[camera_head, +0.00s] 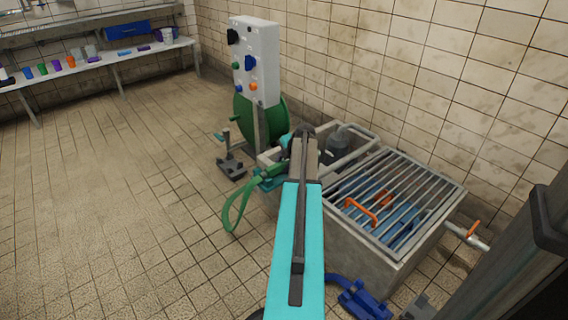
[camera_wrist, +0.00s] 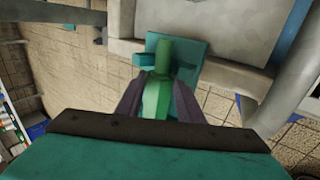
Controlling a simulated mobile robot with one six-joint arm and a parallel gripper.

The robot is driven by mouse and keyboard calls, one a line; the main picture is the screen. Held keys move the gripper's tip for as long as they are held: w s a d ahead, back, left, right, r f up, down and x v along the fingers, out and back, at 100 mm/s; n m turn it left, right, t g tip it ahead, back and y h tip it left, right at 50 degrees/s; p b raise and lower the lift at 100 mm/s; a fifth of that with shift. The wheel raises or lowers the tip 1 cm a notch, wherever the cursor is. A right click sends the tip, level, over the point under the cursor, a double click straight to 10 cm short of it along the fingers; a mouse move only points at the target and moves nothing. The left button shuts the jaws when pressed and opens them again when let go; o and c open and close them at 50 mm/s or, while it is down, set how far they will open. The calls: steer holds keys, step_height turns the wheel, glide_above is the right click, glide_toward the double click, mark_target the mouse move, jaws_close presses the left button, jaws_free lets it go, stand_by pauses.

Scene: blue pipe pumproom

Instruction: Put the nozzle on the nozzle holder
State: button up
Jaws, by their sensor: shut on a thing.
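The green nozzle (camera_wrist: 158,98) is between the dark jaws of my gripper (camera_wrist: 160,80) in the wrist view. The jaws are shut on it, and its narrow end points away from me. A teal bracket (camera_wrist: 196,58), which looks like the nozzle holder, is right behind the nozzle's tip. I cannot tell whether the nozzle touches it or sits in it. In the head view, teal parts (camera_head: 265,183) show left of my arm, with a green hose loop (camera_head: 235,207) hanging below. My arm hides most of the gripper there.
A grated metal tank (camera_head: 365,250) with an orange handle (camera_head: 360,211) stands right of my arm. A white control panel (camera_head: 254,62) and green hose reel (camera_head: 270,118) stand behind. Blue pipe parts (camera_head: 362,300) lie at the tank's foot. The floor on the left is clear.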

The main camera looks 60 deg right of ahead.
stand_by(0.3)
steer(key=o, duration=1.3)
steer(key=p+v, duration=0.4)
steer(key=v, duration=0.9)
steer(key=shift+s+a+r, duration=0.15)
steer(key=shift+r, duration=0.2)
